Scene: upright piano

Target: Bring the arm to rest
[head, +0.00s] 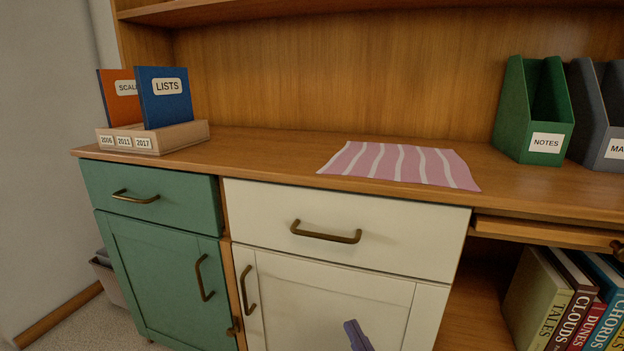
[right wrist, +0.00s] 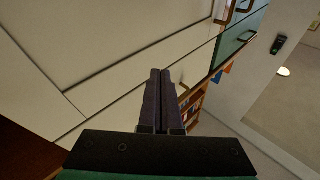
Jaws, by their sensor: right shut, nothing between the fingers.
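My right gripper (head: 357,336) shows at the bottom of the head view as a small purple-grey finger end, in front of the white cabinet door (head: 335,300). In the right wrist view my right gripper (right wrist: 160,74) has its two dark fingers side by side and shut, with nothing between them. It is apart from the handles. My left gripper is in neither view.
A wooden desk top (head: 270,148) holds a folder box (head: 185,137), a pink striped cloth (head: 400,164) and a green file holder (head: 520,120). Below are a green drawer (head: 180,203), a white drawer (head: 400,250) and books (head: 545,305). Drawers look closed.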

